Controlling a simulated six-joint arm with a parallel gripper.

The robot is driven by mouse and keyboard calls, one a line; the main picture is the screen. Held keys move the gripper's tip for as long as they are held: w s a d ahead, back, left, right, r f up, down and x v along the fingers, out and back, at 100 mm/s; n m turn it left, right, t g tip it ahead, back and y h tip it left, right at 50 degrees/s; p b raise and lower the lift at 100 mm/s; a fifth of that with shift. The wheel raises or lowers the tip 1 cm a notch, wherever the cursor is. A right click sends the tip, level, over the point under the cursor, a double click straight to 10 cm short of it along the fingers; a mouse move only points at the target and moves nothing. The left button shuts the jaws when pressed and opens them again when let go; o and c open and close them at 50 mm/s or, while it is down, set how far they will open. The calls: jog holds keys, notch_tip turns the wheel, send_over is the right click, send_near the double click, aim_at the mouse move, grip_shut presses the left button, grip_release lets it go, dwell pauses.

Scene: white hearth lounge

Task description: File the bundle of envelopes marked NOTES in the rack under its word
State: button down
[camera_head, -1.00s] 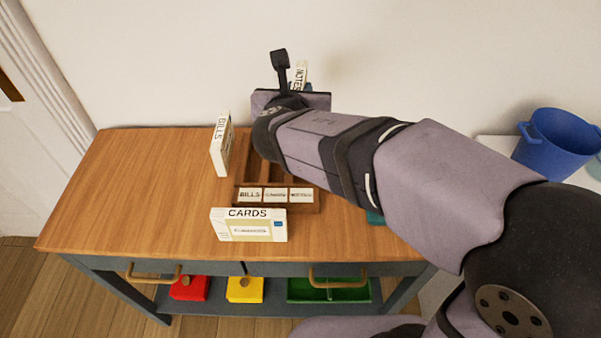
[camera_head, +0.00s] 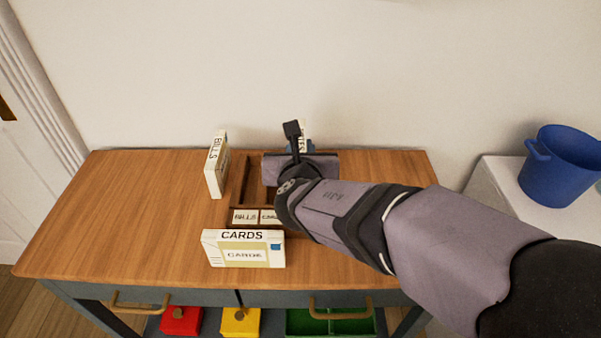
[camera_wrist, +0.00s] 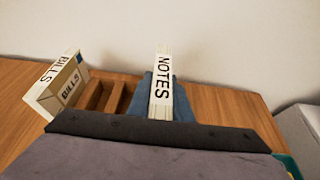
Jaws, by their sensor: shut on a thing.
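The NOTES bundle (camera_head: 303,134) is white and mostly hidden behind my gripper in the head view. In the wrist view the bundle (camera_wrist: 161,84) stands upright with its word facing up. My gripper (camera_head: 302,150) is shut on it, over the back right part of the rack. The brown wooden rack (camera_head: 244,181) has slots and front labels. BILLS (camera_head: 244,216) and the start of CARDS (camera_head: 268,216) show; my arm hides the right label. Open slots of the rack (camera_wrist: 95,95) show left of the bundle in the wrist view. I cannot tell whether the bundle's bottom is inside a slot.
The BILLS bundle (camera_head: 216,164) stands left of the rack. The CARDS bundle (camera_head: 243,249) stands in front of it. The left of the wooden tabletop (camera_head: 130,210) is clear. A wall (camera_head: 250,70) rises behind. A blue bucket (camera_head: 560,170) stands at right.

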jog(key=shift+f+b, duration=0.9)
jog(key=shift+f, duration=1.55)
jog(key=shift+f, duration=0.15)
jog(key=c, duration=1.6)
grip_release()
jog(key=shift+r, duration=0.25)
jog(key=p+v, duration=0.1)
jog(key=v, duration=0.5)
jog(key=shift+s+p, duration=0.2)
jog(key=shift+p, duration=0.1)
jog(key=shift+s+r, duration=0.15)
jog(key=shift+s, duration=0.4)
